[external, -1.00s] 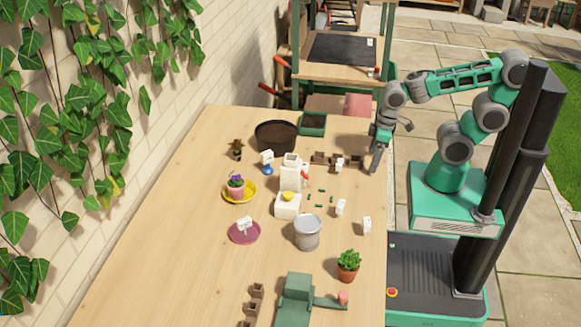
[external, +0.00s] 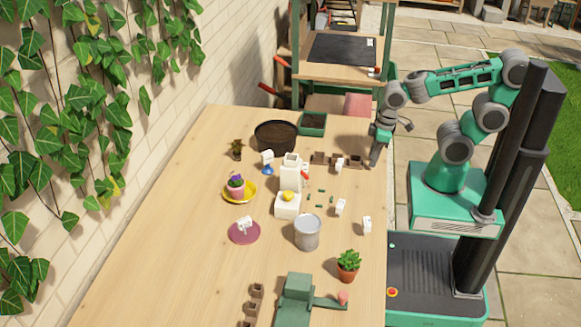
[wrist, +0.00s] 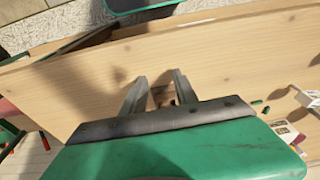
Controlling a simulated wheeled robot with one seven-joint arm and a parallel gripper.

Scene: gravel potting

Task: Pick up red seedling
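I cannot clearly make out a red seedling in either view. A small plant with dark, brownish-red leaves (external: 236,149) stands at the back left of the table, but its kind is too small to tell. Several small green pieces (external: 319,191) lie loose mid-table, and some show at the right in the wrist view (wrist: 258,103). My gripper (external: 373,163) points down over the table's right edge, right of the brown cell pots (external: 320,159).
A black bowl (external: 276,136) and green tray (external: 313,124) stand at the back. White blocks and labels, a grey bucket (external: 307,233), a yellow saucer (external: 247,196) with a potted flower, and a green potted plant (external: 348,265) occupy the middle and front. The table's left side is clear.

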